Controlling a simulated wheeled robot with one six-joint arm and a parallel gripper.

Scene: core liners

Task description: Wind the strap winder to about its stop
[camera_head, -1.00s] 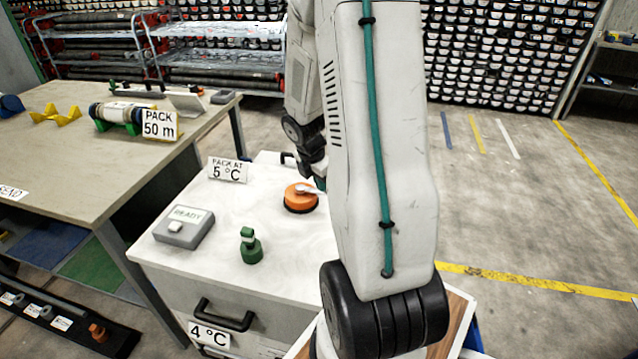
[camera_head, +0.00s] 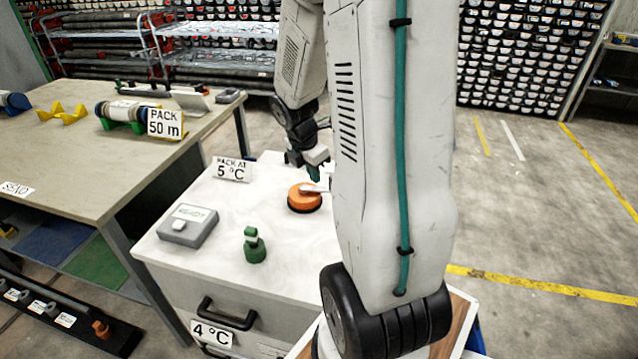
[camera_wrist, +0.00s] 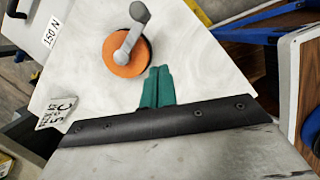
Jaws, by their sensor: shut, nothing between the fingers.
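The strap winder is an orange round drum (camera_head: 305,199) on a black base, with a pale grey crank on top. It stands on the white top of the drawer cabinet. In the wrist view the orange drum (camera_wrist: 124,56) shows near the top, and its grey crank (camera_wrist: 129,40) runs from the hub up to a round knob. My gripper (camera_head: 315,173) is above and just behind the winder in the head view. In the wrist view its green fingertips (camera_wrist: 158,86) are together and empty, below and right of the drum, apart from the crank.
On the cabinet top stand a green peg-like piece (camera_head: 254,246), a grey READY box (camera_head: 188,226) and a "PACK AT 5 °C" sign (camera_head: 232,170). A "150 N" label (camera_wrist: 54,38) shows in the wrist view. A workbench (camera_head: 70,165) stands left.

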